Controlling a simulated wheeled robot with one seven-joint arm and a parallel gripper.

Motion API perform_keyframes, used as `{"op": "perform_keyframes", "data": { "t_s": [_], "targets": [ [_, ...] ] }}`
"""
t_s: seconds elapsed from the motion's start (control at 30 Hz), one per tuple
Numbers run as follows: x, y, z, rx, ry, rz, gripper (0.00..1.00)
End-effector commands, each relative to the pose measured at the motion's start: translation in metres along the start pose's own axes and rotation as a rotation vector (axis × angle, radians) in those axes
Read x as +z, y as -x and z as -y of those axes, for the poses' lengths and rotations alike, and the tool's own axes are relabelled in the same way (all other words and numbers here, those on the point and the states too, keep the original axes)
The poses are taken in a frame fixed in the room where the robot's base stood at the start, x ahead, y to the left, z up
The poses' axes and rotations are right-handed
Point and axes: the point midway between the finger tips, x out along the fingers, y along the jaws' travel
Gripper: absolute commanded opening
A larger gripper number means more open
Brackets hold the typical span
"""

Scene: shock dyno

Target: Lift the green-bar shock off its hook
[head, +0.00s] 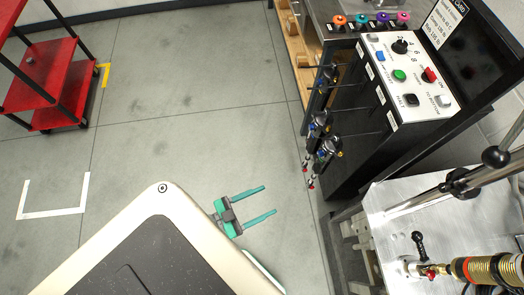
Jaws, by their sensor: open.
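Several dark shocks hang on hooks along the left side of the black cabinet in the head view: one higher up (327,76), one in the middle (318,124) and one lowest (327,150). The lower two have red ends pointing down. They are too small for me to tell surely which carries the green bar. My gripper (270,200) has two teal fingers, apart and parallel, pointing right. It is empty, over the floor, below and left of the lowest shock, and touches none of them.
The black cabinet's control panel (410,75) has coloured buttons. Colored knobs (362,22) line its back edge. A metal bench (395,205) with a coil-spring shock (485,268) is at lower right. A red shelf cart (45,70) stands upper left. The middle floor is clear.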

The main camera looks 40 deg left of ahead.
Motion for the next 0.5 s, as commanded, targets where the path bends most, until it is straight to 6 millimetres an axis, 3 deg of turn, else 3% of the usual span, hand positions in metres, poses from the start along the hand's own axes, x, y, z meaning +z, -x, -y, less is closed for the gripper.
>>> {"op": "perform_keyframes", "data": {
  "t_s": [0.1, 0.2, 0.33, 0.5],
  "targets": [
    [0.007, -0.020, 0.045, 0.069, -0.004, -0.038, 0.59],
    [0.007, -0.035, 0.075, 0.114, 0.005, -0.068, 0.59],
    [0.004, -0.051, 0.100, 0.155, 0.019, -0.097, 0.59],
    [0.001, -0.060, 0.115, 0.175, 0.029, -0.115, 0.59]
  ]
}}
